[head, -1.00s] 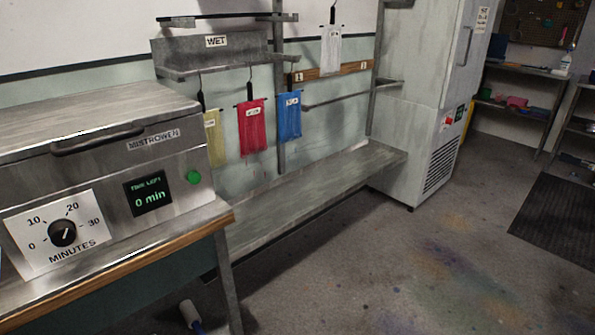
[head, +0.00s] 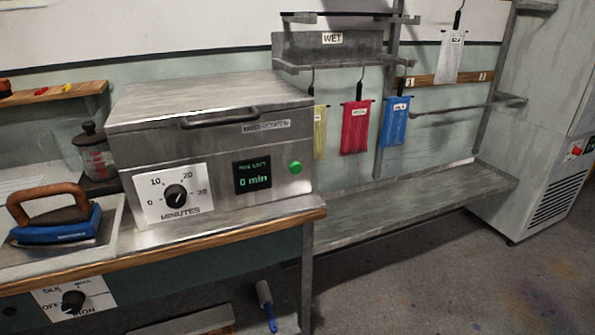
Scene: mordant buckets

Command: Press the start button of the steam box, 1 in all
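The steam box (head: 225,118) is a grey metal box with a lid and a bar handle, standing on a wood-edged bench left of centre in the head view. Its lid is down. The round green start button (head: 295,167) is on the right of its front face. A dark display (head: 252,176) beside the button reads 0 min in green. A minutes dial (head: 176,196) with a black knob is on the left of the front. Neither of my grippers is in view.
A blue iron (head: 60,222) with a brown handle sits on the bench at left, near a dark-lidded jar (head: 95,152). Yellow, red and blue cloths (head: 356,127) hang from the wet rack at right. Open floor lies at lower right.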

